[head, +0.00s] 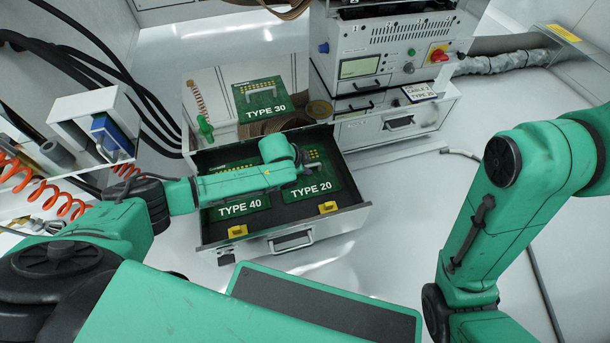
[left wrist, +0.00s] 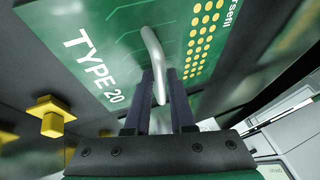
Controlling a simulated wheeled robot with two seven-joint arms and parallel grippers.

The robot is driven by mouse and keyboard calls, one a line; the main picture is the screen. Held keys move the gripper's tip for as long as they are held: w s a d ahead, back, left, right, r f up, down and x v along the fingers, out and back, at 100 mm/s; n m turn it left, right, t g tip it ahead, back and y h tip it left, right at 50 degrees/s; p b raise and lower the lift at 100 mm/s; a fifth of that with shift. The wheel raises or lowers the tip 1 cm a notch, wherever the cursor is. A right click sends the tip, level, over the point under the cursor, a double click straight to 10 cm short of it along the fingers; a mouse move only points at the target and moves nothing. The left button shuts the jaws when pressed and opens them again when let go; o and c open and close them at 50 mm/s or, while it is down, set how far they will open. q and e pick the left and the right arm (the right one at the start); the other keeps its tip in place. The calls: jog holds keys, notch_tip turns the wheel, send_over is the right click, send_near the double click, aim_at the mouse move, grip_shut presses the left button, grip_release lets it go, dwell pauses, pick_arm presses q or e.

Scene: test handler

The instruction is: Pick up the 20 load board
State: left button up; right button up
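The green 20 load board (head: 325,187), lettered TYPE 20, lies in the right half of the open drawer. In the left wrist view the board (left wrist: 120,50) fills the upper part, with gold dots and a pale curved handle (left wrist: 153,45). My left gripper (head: 304,168) is over the board in the head view. In the left wrist view its two dark fingers (left wrist: 161,80) stand on either side of the handle and look shut on it. My right arm shows at the right, but its gripper is out of the picture.
The TYPE 40 board (head: 238,211) lies beside it in the open drawer (head: 340,220), partly under my left arm. Yellow blocks (head: 327,207) sit near the drawer front. The TYPE 30 board (head: 263,101) rests on top behind. A tester unit (head: 390,50) stands behind right.

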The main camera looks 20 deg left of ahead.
pick_arm(q)
grip_shut()
dwell(1.4)
